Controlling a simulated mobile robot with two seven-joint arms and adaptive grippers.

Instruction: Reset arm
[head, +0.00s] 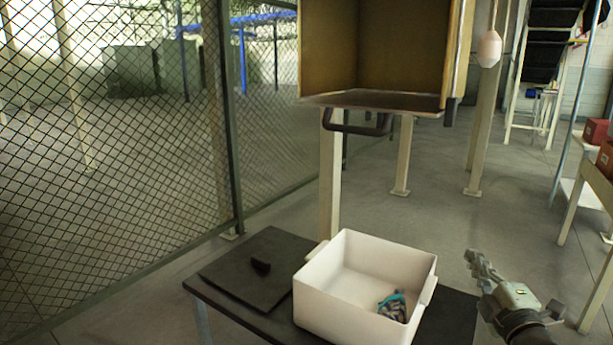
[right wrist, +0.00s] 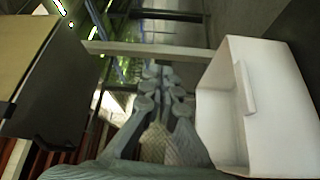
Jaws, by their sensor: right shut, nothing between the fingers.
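My right gripper (head: 481,268) is at the lower right of the head view, to the right of a white bin and apart from it. Its fingers are together and empty, and they also show in the middle of the right wrist view (right wrist: 168,80). The white bin (head: 350,313) stands on a dark table and also shows at the right of the right wrist view (right wrist: 228,110). A small blue and dark item (head: 393,306) lies inside the bin. My left gripper is not in view.
The dark table (head: 455,310) carries a flat dark panel with a small black object (head: 260,266). An open box on posts (head: 395,45) with a lowered door (head: 375,101) stands behind. A wire fence (head: 110,180) is at left. Red boxes (head: 597,131) sit on the right.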

